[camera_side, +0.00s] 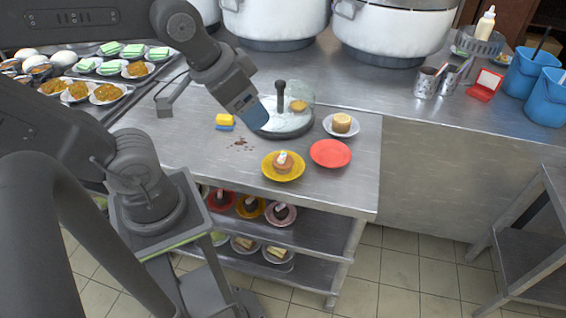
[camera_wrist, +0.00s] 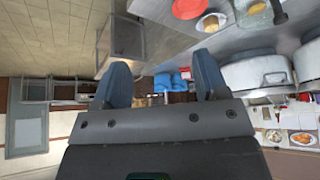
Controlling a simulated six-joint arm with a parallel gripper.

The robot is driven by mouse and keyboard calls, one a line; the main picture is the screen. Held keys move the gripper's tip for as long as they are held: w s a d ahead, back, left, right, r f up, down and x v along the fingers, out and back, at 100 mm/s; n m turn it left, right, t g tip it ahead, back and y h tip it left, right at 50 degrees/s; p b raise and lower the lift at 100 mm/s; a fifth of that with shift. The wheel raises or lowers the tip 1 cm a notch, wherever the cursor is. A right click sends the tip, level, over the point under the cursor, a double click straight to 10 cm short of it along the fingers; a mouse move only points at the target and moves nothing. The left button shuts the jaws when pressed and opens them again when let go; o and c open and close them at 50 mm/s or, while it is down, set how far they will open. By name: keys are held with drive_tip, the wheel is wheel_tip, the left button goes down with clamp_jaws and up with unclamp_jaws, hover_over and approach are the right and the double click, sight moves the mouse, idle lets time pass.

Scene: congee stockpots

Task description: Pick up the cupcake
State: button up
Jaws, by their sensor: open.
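The cupcake (camera_side: 283,161) has a brown base and a white top. It stands on a yellow plate (camera_side: 283,175) near the front of the metal table in the side view. My gripper (camera_side: 252,116) is above the table, up and to the left of the cupcake in the side view, apart from it. In the wrist view my gripper (camera_wrist: 158,84) has its two blue-grey fingers spread wide with nothing between them. I cannot make out the cupcake in the wrist view.
A red plate (camera_side: 331,153) is right of the yellow plate. A white plate (camera_side: 342,133) with a bread-like piece and a dark tray (camera_side: 285,128) with an upright handle stand behind. A yellow-and-blue sponge (camera_side: 225,121) lies left. Large pots (camera_side: 275,20) line the back.

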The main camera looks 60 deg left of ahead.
drive_tip(key=m+g, duration=0.6)
drive_tip(key=m, duration=0.8)
hover_over(283, 155)
drive_tip(key=a, duration=0.1)
wheel_tip(283, 155, down, 15)
drive_tip(key=f, duration=0.7)
drive_tip(key=shift+s+d+f, duration=0.1)
drive_tip(key=shift+s+f, duration=0.1)
drive_tip(key=shift+f, duration=0.15)
drive_tip(key=shift+w+d+f, duration=0.15)
drive_tip(key=shift+d+f, duration=0.05)
drive_tip(key=shift+f, duration=1.1)
drive_tip(key=shift+w+d+f, duration=0.1)
drive_tip(key=shift+d+f, duration=0.05)
drive_tip(key=shift+f, duration=1.15)
drive_tip(key=shift+c, duration=0.4)
drive_tip(key=c, duration=0.4)
